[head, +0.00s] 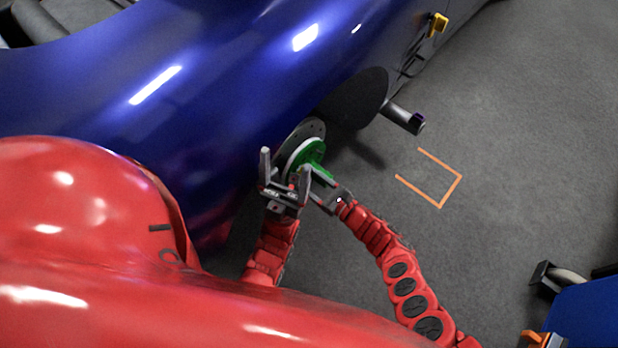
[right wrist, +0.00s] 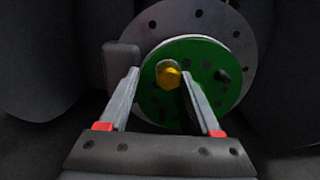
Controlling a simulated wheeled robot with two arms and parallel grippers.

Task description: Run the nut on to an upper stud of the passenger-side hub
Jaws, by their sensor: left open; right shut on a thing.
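The passenger-side hub (head: 312,152) has a green face in front of a grey disc, low on the side of the blue car. In the right wrist view, the green hub (right wrist: 205,60) fills the middle, with dark holes and a dark stud (right wrist: 221,75) on its right. The gold nut (right wrist: 168,72) is between my right gripper's fingertips (right wrist: 160,78), in front of the upper left of the green face. Whether it touches a stud is hidden. My right gripper (head: 318,183) is shut on it. My left gripper (head: 284,168) is open and empty, just left of the hub.
The blue car body (head: 230,90) rises close behind the hub. A grey cylinder (head: 402,117) sticks out to the right. Orange corner marks (head: 450,192) lie on clear grey floor. A blue unit (head: 590,315) stands at lower right.

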